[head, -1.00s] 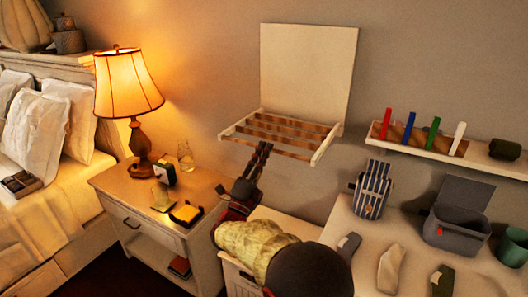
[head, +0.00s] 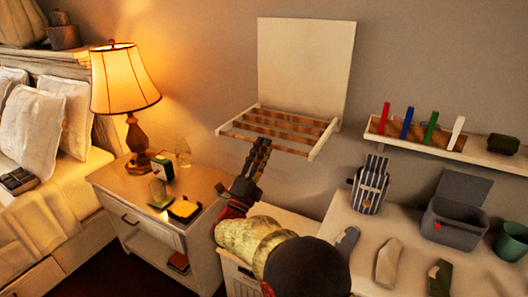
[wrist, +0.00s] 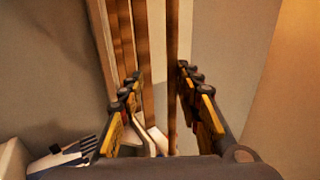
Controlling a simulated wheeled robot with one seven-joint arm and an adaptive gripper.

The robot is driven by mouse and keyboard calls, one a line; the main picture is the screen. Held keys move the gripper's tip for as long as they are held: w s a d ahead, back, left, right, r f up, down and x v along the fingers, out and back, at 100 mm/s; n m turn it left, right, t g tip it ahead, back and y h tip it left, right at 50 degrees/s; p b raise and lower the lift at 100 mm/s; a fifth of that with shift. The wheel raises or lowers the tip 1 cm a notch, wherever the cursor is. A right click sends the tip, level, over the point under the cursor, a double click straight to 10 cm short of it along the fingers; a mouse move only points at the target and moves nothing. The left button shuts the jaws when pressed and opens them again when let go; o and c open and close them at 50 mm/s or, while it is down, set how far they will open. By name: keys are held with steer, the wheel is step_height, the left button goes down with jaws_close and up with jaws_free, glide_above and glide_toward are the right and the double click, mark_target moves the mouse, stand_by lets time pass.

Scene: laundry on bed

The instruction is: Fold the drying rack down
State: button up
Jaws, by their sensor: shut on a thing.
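The drying rack is on the wall in the head view. Its pale back panel (head: 305,70) stands upright, and its white frame with brown wooden slats (head: 282,127) sticks out below, roughly level. My gripper (head: 262,144) reaches up from below to the rack's front edge and is shut on the rack there. In the wrist view my gripper's fingers (wrist: 160,78) lie on either side of a thin wooden bar of the rack (wrist: 172,60). The exact contact is hard to see.
A wall shelf (head: 475,155) with coloured pegs is to the right. Below it a table (head: 345,225) holds a striped holder (head: 371,188), a grey bin (head: 452,222) and folded items. A nightstand (head: 110,180) with a lit lamp (head: 125,80) is left. Open wall surrounds the rack.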

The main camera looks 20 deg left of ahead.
stand_by(0.3)
steer(key=v, duration=1.2)
